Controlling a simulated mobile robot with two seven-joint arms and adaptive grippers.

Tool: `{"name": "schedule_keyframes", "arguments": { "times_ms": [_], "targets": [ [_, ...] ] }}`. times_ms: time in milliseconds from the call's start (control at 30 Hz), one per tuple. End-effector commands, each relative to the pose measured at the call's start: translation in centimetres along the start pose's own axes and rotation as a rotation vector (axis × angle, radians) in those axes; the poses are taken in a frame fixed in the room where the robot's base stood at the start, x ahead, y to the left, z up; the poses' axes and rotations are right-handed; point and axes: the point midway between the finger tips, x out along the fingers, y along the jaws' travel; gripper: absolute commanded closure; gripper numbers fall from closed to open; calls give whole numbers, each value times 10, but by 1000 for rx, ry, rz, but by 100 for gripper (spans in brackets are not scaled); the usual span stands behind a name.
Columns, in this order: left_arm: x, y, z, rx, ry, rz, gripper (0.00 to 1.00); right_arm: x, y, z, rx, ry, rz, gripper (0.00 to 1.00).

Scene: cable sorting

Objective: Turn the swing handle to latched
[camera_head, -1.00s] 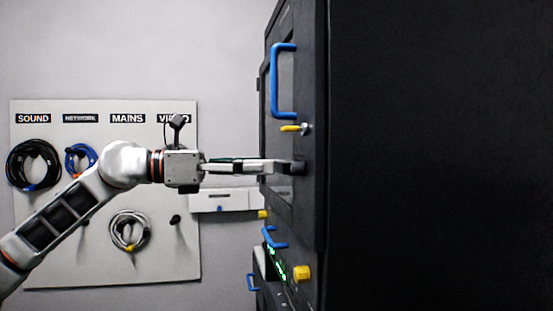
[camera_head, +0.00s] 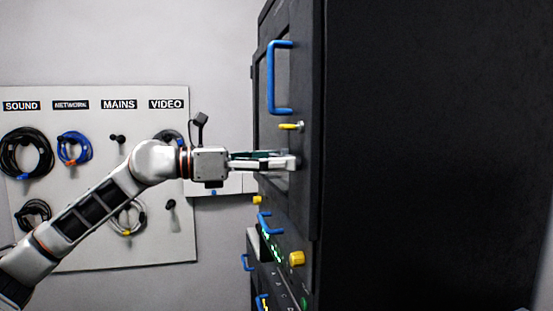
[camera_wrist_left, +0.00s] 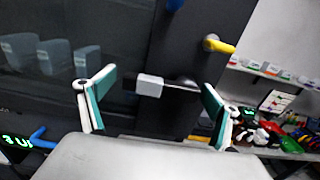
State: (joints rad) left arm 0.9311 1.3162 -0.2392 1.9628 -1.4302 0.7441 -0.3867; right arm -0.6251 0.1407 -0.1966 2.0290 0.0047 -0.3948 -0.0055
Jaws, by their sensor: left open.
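The swing handle shows in the left wrist view as a lever with a light grey block (camera_wrist_left: 150,86) and a black end. A thin bar joins it to a dark pivot on the black cabinet door; it lies about level. My left gripper (camera_wrist_left: 155,100) is open, with one finger on each side of the handle and visible gaps to both. In the head view my left gripper (camera_head: 292,163) is at the door face, below a yellow lever (camera_head: 290,126), and hides the handle. My right gripper is not in view.
A blue pull handle (camera_head: 274,78) is higher on the cabinet door. Below are a yellow knob (camera_head: 297,258) and blue handles (camera_head: 265,222). A pegboard (camera_head: 100,230) with hanging cables stands behind my arm. Shelves with coloured items (camera_wrist_left: 280,130) are at right in the wrist view.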

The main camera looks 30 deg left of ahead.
Motion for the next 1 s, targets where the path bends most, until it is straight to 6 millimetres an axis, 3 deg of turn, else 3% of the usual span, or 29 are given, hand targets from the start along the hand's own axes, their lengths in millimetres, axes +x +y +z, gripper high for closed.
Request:
{"name": "schedule_keyframes", "arguments": {
  "times_ms": [33,233,667,1000],
  "targets": [
    [0,0,0,0,0,0,10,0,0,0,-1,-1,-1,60],
    [0,0,0,0,-1,1,62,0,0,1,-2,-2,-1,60],
    [-1,3,-2,-80,-3,6,62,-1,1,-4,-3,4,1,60],
    [-2,6,-11,-350,-5,8,62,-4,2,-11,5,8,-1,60]
  ]
}}
